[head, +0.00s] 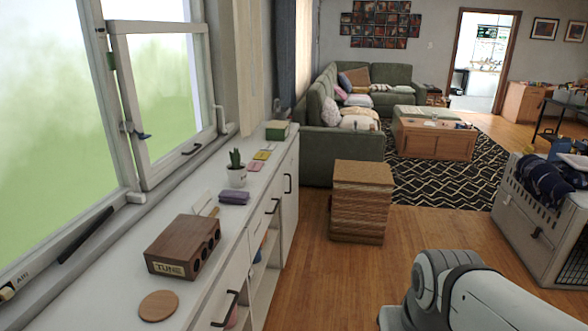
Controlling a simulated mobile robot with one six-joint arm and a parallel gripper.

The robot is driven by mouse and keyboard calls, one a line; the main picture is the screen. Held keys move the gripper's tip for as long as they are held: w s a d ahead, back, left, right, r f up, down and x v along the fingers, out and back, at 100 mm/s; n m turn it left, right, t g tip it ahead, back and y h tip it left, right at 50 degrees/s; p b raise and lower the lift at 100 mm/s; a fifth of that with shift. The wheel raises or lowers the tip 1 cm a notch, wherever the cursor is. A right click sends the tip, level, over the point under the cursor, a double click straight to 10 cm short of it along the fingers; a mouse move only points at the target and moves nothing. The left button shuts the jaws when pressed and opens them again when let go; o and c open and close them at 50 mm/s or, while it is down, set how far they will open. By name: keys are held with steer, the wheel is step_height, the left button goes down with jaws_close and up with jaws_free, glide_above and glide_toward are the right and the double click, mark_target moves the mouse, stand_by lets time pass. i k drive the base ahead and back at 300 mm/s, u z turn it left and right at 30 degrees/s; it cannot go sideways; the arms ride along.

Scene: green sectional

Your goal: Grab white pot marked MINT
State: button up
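A small white pot (237,177) with a green cactus-like plant stands upright on the white cabinet top by the window. Faint marking shows on its front, but it is too small to read. A folded purple-grey cloth (234,198) lies just in front of the pot. My white arm shows at the bottom right, over the floor, well apart from the pot. My gripper is outside the view.
A wooden box marked TUNE (183,246) and a round wooden coaster (158,305) are nearer on the cabinet. A green box (277,130) stands farther back. A woven hamper (361,203) stands on the floor right of the cabinet; a pet crate (545,225) is at right.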

mark_target(236, 170)
steer(key=z, duration=0.65)
steer(key=i, duration=2.55)
steer(key=u, duration=2.85)
steer(key=i, duration=0.95)
